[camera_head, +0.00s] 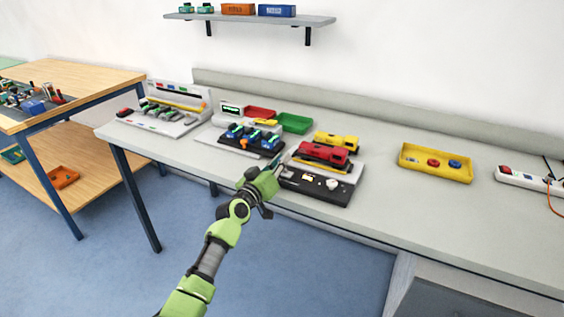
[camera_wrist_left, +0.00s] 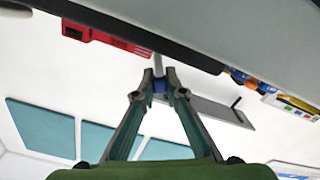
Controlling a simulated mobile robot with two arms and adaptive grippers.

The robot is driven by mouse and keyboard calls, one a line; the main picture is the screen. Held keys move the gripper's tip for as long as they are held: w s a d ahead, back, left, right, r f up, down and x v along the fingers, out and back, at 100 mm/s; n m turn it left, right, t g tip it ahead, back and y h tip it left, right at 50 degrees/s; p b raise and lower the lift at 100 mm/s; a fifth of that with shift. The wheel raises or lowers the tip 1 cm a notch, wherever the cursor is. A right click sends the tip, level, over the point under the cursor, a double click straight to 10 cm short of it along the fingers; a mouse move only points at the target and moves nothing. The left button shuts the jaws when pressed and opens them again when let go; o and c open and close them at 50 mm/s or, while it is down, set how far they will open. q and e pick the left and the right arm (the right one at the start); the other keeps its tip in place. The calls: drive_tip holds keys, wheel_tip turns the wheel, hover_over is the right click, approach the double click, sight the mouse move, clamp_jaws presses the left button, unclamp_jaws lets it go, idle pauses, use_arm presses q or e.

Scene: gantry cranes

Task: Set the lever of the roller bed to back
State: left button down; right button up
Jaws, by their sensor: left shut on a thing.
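The black roller bed (camera_head: 338,192) stands at the table's front edge, with a round white knob and small marks on its top. A red locomotive model (camera_head: 322,153) sits behind its front panel. My left gripper (camera_head: 277,168) reaches the bed's left front corner. In the left wrist view the fingertips (camera_wrist_left: 160,86) are closed together on a small blue piece below a pale rod, which I take to be the lever (camera_wrist_left: 158,66). The lever is mostly hidden by the gripper in the head view, and its setting cannot be read. My right gripper is not in view.
A black unit with blue and green parts (camera_head: 250,139) stands close left of the gripper. A yellow locomotive (camera_head: 337,140) is behind the red one. A yellow tray (camera_head: 436,163) and a white power strip (camera_head: 528,180) lie to the right. The table between bed and tray is clear.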

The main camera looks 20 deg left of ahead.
use_arm(q)
drive_tip(key=c, duration=2)
unclamp_jaws()
drive_tip(key=shift+c, duration=0.2)
drive_tip(key=s, duration=1.2)
drive_tip(key=shift+a, duration=0.25)
